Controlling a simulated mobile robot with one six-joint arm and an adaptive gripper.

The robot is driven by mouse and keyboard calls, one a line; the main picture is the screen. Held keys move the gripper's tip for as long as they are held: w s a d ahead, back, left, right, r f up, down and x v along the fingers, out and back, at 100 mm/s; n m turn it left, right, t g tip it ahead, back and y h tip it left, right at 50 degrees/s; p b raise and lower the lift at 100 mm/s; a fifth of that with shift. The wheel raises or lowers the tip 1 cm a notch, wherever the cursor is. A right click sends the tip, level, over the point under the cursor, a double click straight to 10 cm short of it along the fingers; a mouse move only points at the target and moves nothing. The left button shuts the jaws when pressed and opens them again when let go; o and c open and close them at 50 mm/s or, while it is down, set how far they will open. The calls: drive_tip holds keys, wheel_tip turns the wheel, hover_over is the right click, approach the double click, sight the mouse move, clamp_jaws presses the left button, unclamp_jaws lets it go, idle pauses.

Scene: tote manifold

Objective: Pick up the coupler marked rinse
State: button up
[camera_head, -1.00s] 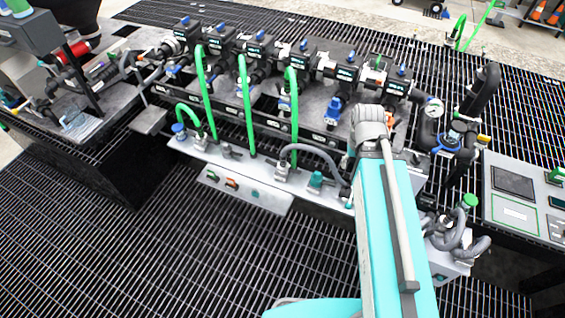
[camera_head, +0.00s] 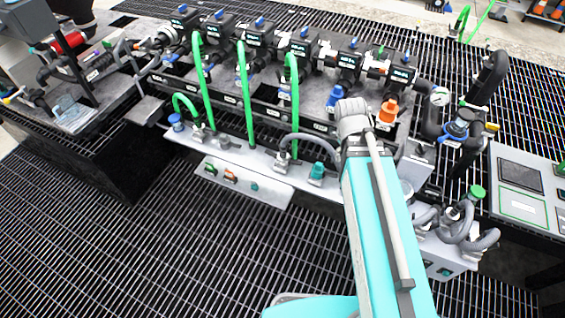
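Couplers and hose ends stand along a pale shelf (camera_head: 240,153) in front of the manifold. They include a blue-capped one (camera_head: 177,121), a dark grey one (camera_head: 223,141), a teal one (camera_head: 316,174) and a hose-fitted grey one (camera_head: 282,161). Labels are too small to read, so I cannot tell which is marked rinse. My teal arm rises from the bottom edge to a grey joint over the right end of the shelf. My gripper is not visible; the arm hides what lies behind it.
The manifold has a row of black valves (camera_head: 262,38) with blue knobs and green hoses (camera_head: 243,90). An orange fitting (camera_head: 388,110), a gauge (camera_head: 439,97) and a green-capped hose unit (camera_head: 476,193) are at right. A control panel (camera_head: 522,190) is far right. Grating (camera_head: 150,240) in front is clear.

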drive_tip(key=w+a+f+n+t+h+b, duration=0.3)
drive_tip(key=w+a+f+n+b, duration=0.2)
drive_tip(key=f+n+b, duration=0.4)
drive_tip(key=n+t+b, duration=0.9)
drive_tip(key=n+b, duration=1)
drive_tip(key=b, duration=0.4)
approach(280, 148)
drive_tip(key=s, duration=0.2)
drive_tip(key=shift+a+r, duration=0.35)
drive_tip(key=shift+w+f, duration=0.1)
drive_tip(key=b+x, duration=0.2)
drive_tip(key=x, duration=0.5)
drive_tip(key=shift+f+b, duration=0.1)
drive_tip(key=shift+b, duration=0.2)
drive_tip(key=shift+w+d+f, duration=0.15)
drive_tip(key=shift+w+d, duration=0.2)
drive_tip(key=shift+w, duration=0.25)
